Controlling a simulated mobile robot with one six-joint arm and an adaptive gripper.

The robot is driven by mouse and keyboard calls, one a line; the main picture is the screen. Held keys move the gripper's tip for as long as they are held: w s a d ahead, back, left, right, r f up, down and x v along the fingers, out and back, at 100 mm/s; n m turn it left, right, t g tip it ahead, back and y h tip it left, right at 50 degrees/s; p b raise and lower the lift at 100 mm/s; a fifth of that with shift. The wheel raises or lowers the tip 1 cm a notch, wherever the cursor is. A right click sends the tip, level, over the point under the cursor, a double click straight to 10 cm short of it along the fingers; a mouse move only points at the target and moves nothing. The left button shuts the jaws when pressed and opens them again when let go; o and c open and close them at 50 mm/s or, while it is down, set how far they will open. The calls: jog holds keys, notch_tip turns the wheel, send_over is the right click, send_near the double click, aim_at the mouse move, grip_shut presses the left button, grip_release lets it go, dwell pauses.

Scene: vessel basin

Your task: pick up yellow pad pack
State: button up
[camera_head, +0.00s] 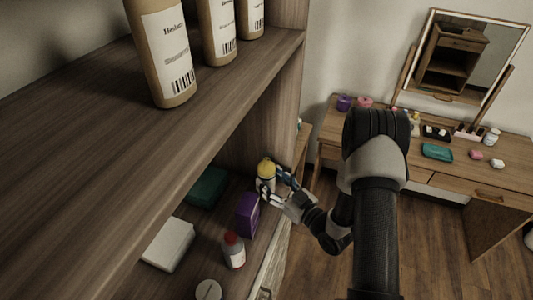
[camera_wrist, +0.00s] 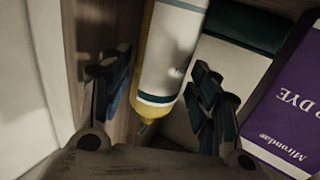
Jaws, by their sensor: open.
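The yellow pad pack (camera_head: 266,170) stands on the lower shelf near its right end, with a yellow top and a pale body. In the wrist view the pack (camera_wrist: 172,50) is a yellow tube with a white label and a narrow tip. My gripper (camera_head: 273,187) is at the pack in the head view and partly covers it. In the wrist view my gripper (camera_wrist: 162,72) is open, with one finger on each side of the pack. Small gaps seem to show on both sides; contact is not clear.
A purple dye box (camera_head: 247,214) stands close by and shows at right in the wrist view (camera_wrist: 290,110). A teal box (camera_head: 208,187), a white box (camera_head: 168,244) and a red-capped bottle (camera_head: 233,250) share the shelf. The upper shelf (camera_head: 225,90) overhangs. A dressing table (camera_head: 450,165) stands at right.

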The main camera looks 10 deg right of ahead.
jog(key=shift+w+a, duration=0.2)
jog(key=shift+w, duration=0.2)
jog(key=c, duration=0.8)
jog(key=shift+c, duration=0.2)
